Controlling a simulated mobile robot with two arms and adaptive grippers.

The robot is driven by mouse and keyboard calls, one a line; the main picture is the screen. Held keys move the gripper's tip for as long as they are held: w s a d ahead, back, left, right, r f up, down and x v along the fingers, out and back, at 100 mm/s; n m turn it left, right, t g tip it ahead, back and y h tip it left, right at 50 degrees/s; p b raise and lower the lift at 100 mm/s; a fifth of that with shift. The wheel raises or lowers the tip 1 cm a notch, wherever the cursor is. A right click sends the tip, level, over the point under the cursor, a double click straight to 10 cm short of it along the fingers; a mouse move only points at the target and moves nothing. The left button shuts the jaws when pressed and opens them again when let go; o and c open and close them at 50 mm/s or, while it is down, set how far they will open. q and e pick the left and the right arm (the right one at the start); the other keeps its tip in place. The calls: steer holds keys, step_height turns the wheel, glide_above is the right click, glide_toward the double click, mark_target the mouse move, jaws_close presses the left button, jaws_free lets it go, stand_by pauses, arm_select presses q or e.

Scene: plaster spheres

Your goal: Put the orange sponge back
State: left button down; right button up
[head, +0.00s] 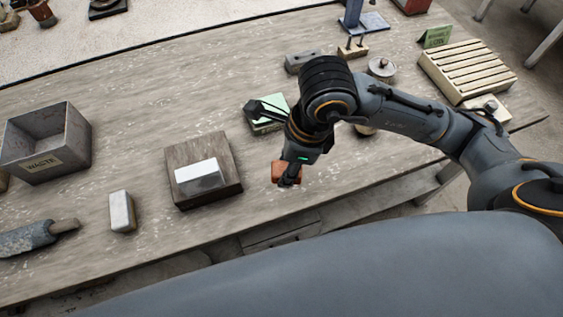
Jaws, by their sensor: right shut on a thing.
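The orange sponge (280,173) is a small orange-brown block in the middle of the head view, near the table's front edge. My right gripper (289,178) is shut on it, pointing down, with a dark finger across its right part. I cannot tell whether the sponge touches the table or hangs just above it. My left gripper is not in view.
A wooden block (226,148) with a pale bar (198,176) lies left of the gripper. A grey WASTE bin (73,140) stands far left. A small green tray (279,103) sits behind my wrist. A slatted rack (467,70) is at the right.

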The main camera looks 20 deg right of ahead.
steer(key=w+f, duration=0.2)
steer(key=w+f+p, duration=0.1)
steer(key=w+f, duration=0.1)
steer(key=w+d+f, duration=0.1)
steer(key=w+f, duration=0.1)
steer(key=x, duration=0.1)
steer(key=p+x, duration=0.2)
steer(key=shift+d+f, duration=0.1)
steer(key=shift+d, duration=0.2)
steer(key=shift+f, duration=0.2)
steer(key=shift+f, duration=0.1)
steer(key=shift+f+b, duration=0.15)
steer(key=shift+b, duration=0.2)
steer(key=o, duration=0.9)
steer(key=shift+o, duration=0.2)
